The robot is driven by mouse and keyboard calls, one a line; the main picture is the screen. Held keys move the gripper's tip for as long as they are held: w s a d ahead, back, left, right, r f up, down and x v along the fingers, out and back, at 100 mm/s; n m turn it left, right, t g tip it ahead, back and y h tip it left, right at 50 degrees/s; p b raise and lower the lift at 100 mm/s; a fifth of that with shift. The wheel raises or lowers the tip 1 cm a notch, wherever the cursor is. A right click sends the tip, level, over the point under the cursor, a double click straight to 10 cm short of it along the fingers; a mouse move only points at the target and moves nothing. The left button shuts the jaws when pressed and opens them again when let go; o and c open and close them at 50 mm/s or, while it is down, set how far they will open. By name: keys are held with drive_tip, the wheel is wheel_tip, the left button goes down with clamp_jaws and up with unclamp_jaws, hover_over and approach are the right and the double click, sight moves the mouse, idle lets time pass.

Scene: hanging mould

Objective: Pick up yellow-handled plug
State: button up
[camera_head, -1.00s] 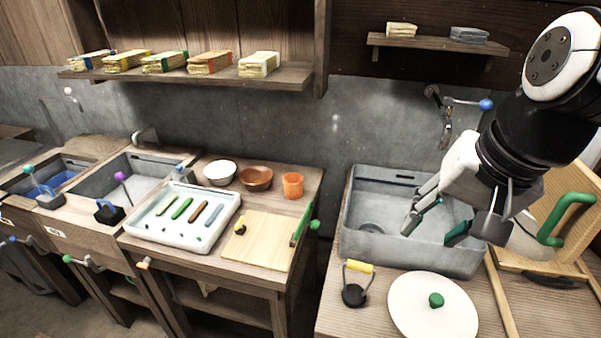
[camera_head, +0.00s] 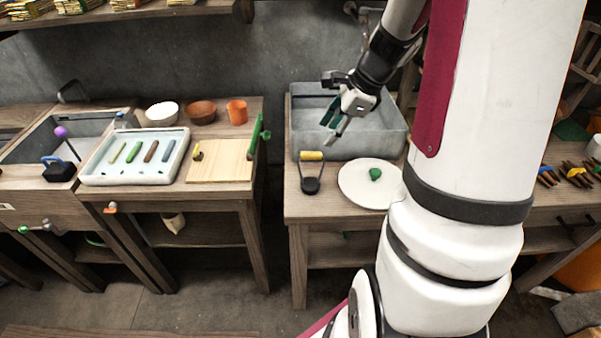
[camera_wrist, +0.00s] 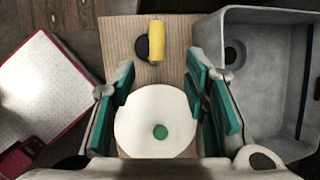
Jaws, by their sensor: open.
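The yellow-handled plug (camera_head: 311,172) stands upright on the wooden counter near its left front edge, with a black round base and a yellow bar handle on top. In the wrist view its yellow handle (camera_wrist: 160,48) is at the upper middle, with part of the black base showing beside it. My gripper (camera_head: 332,127) is open and empty, above the front of the grey basin and above and to the right of the plug. In the wrist view the green-padded fingers (camera_wrist: 165,100) are wide apart on either side of the white lid, and the plug is beyond their tips.
A white round lid (camera_head: 356,183) with a green knob lies right of the plug. The grey basin (camera_head: 372,145) stands behind both. A gap separates this counter from the left one, which bears a white tray (camera_head: 100,175), a cutting board (camera_head: 225,172) and bowls.

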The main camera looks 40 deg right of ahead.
sight(314, 153)
drive_tip(key=x, duration=0.5)
drive_tip(key=shift+w+a+f+b, duration=0.1)
drive_tip(key=shift+a+f+b, duration=0.05)
drive_tip(key=shift+f+b, duration=0.15)
drive_tip(key=shift+x, duration=2.6)
drive_tip(key=shift+a, duration=0.15)
clamp_jaws()
